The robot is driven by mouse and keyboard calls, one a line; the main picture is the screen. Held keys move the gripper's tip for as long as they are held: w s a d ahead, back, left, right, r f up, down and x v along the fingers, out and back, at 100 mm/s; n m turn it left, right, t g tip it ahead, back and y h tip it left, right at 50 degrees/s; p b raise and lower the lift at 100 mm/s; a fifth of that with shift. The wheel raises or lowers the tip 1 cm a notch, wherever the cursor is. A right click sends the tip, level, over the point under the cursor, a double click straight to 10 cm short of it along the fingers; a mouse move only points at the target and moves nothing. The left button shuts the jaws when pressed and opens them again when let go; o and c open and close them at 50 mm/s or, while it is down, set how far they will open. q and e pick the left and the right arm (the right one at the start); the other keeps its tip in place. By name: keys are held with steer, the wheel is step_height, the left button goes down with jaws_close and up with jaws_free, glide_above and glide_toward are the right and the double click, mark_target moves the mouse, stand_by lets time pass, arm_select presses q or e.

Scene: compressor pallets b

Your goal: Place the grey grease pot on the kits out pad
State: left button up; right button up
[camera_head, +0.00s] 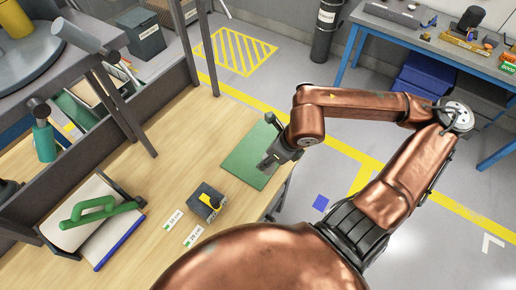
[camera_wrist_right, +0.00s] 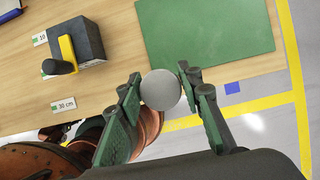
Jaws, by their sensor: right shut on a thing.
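The grey grease pot (camera_wrist_right: 160,90) shows as a round grey top between the fingers of my right gripper (camera_wrist_right: 159,75) in the right wrist view. The gripper is shut on it. A flat green pad (camera_wrist_right: 208,38), which I take for the kits out pad, lies on the wooden bench; it also shows in the head view (camera_head: 243,158). In the head view my right gripper (camera_head: 269,161) is over the right part of this pad, near the bench edge. The pot's base is hidden, so I cannot tell its height above the bench. My left gripper is not in view.
A dark block with a yellow part (camera_head: 207,202) stands left of the pad, beside small distance labels (camera_head: 173,219). A green-handled tool (camera_head: 90,211) lies farther left. A dark shelf frame (camera_head: 120,110) borders the bench. The bench edge drops to the floor on the right.

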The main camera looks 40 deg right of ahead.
arm_select(q)
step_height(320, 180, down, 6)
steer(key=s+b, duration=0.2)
steer(key=b, duration=0.3)
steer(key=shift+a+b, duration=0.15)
steer(key=shift+b, duration=0.25)
arm_select(e)
steer(key=shift+w+d+f, duration=1.55)
steer(key=shift+w+f, duration=0.2)
steer(key=shift+f, duration=0.4)
steer(key=shift+w+d+f, duration=1.5)
steer(key=shift+w+f, duration=0.25)
steer(key=shift+f, duration=0.45)
steer(key=shift+w+d+f, duration=1.55)
steer(key=shift+w+f, duration=0.2)
steer(key=shift+f, duration=0.4)
steer(key=shift+f, duration=0.1)
steer(key=o, duration=1.2)
